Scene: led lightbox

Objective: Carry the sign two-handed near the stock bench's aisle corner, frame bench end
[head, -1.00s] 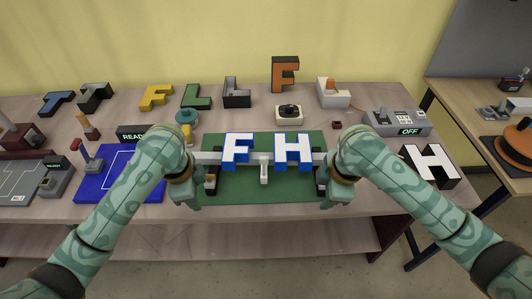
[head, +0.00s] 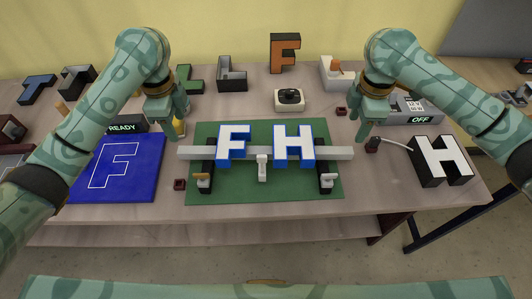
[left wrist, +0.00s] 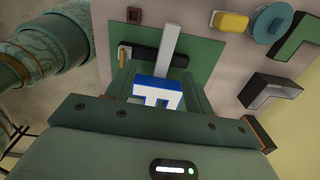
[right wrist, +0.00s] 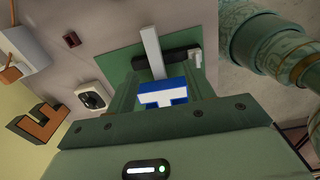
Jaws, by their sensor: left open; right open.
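The sign is a grey bar (head: 336,153) carrying a white-faced, blue-sided F (head: 232,146) and H (head: 293,146). It lies across the green mat (head: 262,191), its ends reaching past the mat's sides. My left gripper (head: 166,124) is open and empty, beyond the bar's left end and apart from it. My right gripper (head: 366,128) is open and empty, beyond the bar's right end and also apart. In the left wrist view the F (left wrist: 157,92) shows between the fingers, farther off. In the right wrist view the H (right wrist: 163,93) shows likewise.
Black holders with levers (head: 203,180) (head: 327,180) and a pale middle post (head: 262,168) stand at the mat. A blue mat with an F outline (head: 138,187) lies left; a white H block (head: 443,160) stands right. Letters line the back. The bench front is mostly clear.

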